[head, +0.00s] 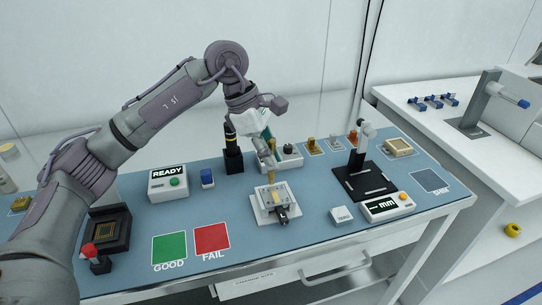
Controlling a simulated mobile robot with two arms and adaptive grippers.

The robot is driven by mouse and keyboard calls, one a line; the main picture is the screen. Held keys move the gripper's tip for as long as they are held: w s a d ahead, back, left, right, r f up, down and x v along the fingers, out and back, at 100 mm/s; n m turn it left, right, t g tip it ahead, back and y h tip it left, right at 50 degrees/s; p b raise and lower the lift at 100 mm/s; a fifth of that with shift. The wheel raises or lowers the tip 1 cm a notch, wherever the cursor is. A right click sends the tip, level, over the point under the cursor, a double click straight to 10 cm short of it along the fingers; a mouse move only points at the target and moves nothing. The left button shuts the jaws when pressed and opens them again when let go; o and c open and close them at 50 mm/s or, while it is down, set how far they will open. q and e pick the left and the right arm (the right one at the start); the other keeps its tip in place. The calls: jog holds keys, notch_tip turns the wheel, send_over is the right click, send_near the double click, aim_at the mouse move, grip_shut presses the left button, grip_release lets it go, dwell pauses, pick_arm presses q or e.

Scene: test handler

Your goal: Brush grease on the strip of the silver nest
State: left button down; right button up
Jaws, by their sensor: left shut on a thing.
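The silver nest (264,198) stands on a pale base plate near the middle of the blue bench mat. A dark part sticks out at its front. My left gripper (267,152) reaches down from above and is shut on a slim tool, which looks like the brush (273,175). The tan lower end of the brush points down at the nest's top. I cannot tell whether its tip touches the strip, which is too small to make out. My right gripper is not in view.
A READY box (168,183) and a blue block (207,178) stand left of the nest. Green GOOD (169,248) and red FAIL (211,239) squares lie at front left. A black gauge stand (362,182) and an mm display (387,207) stand to the right.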

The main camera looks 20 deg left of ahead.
aim_at(271, 140)
pick_arm(q)
notch_tip(271, 140, up, 4)
jog(key=shift+r+p, duration=0.1)
jog(key=shift+p, duration=1.1)
jog(key=shift+r+p, duration=0.35)
jog(key=shift+r, duration=0.2)
jog(key=shift+r+p, duration=1)
jog(key=shift+r, duration=0.5)
